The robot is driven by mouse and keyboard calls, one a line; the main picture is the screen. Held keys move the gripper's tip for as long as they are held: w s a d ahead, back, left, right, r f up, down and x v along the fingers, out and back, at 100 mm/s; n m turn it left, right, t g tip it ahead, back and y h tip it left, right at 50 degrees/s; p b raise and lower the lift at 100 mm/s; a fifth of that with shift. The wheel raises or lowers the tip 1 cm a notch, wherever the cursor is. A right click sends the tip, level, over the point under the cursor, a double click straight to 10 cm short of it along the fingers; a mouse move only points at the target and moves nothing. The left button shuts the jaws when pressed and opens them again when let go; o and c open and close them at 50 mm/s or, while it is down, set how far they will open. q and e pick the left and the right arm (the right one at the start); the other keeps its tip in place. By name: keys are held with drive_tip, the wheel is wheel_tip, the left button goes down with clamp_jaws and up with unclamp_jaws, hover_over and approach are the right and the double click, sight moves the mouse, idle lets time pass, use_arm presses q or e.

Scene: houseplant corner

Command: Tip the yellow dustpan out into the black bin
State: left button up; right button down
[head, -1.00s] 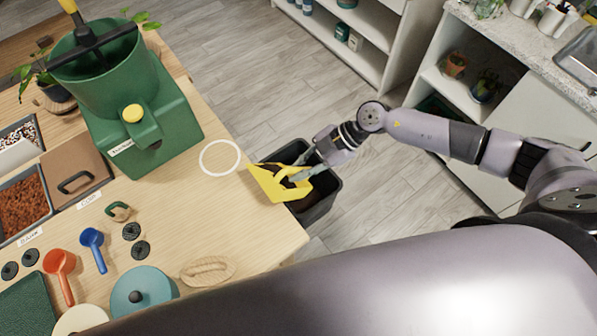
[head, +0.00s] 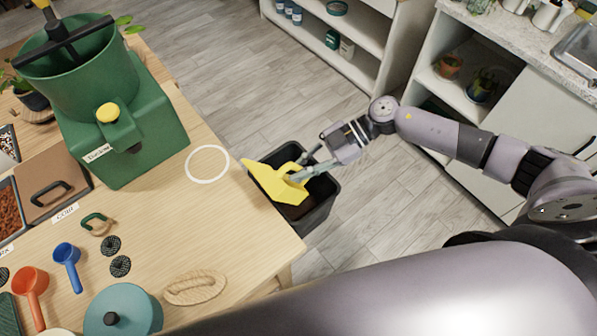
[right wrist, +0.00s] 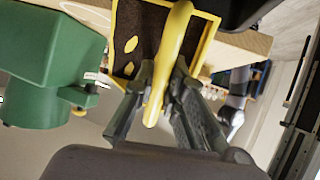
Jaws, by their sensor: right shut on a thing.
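The yellow dustpan (head: 274,184) is held tilted over the black bin (head: 325,188), beside the table edge. My right gripper (head: 298,173) is shut on its handle, which also shows between the fingers in the right wrist view (right wrist: 153,105). In that view the pan holds dark brown material (right wrist: 135,35) with a few yellow pieces on it. In the head view a yellow face of the pan shows, and its contents are hidden. The bin stands on the floor, and the pan and gripper cover part of its opening. My left gripper is not in view.
The wooden table (head: 232,225) has a white ring (head: 207,164) near its edge. A green machine (head: 120,125) with a hopper stands at the left. Scoops, a teal lid (head: 122,312) and a tan oval piece (head: 195,288) lie in front. Floor beyond the bin is clear.

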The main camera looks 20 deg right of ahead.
drive_tip(key=shift+w+d+f+y+b, duration=0.2)
drive_tip(key=shift+d+f+y+b, duration=0.3)
drive_tip(key=shift+b, duration=0.65)
drive_tip(key=shift+w+d+f+m+g+y+b, duration=0.2)
drive_tip(key=shift+d+y+b, duration=0.25)
drive_tip(key=shift+y+b, duration=0.85)
drive_tip(key=shift+w+d+f+m+g+y+b, duration=0.15)
drive_tip(key=shift+d+f+m+y+b, duration=0.25)
drive_tip(key=shift+b, duration=1.6)
drive_tip(key=shift+w+d+f+m+g+y+b, duration=0.15)
drive_tip(key=shift+d+y+b, duration=0.35)
drive_tip(key=shift+y+b, duration=0.85)
drive_tip(key=shift+h+b, duration=0.3)
drive_tip(key=shift+h, duration=0.05)
drive_tip(key=shift+r, duration=0.1)
